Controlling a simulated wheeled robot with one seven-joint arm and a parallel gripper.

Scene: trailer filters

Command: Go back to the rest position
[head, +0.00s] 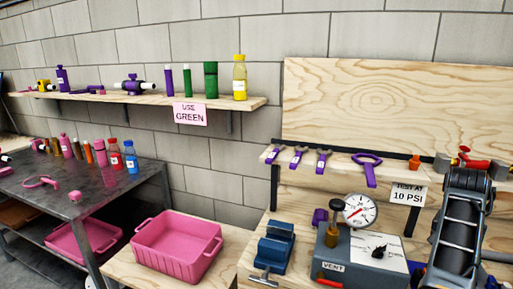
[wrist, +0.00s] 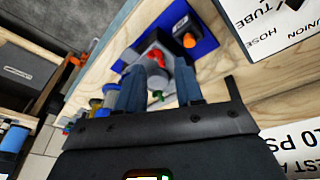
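My gripper (wrist: 159,72) shows in the wrist view with its two dark fingers apart. Nothing is clearly clamped between them. A grey fitting with a red handle (wrist: 157,58) shows beyond the fingertips, on or beside a blue mat (wrist: 204,42). An orange-capped piece (wrist: 189,40) is on the same mat. How far the fingertips are from the fitting is hard to tell. In the head view my dark arm covers the right side of the bench, and my fingertips cannot be made out there.
The bench holds a blue vise (head: 273,247) and a grey gauge box (head: 365,262). A tool shelf (head: 335,168) runs behind them. Pink bins (head: 178,245) stand left. A wall shelf (head: 140,98) holds bottles above a "USE GREEN" sign (head: 190,114). A dark table (head: 100,185) stands far left.

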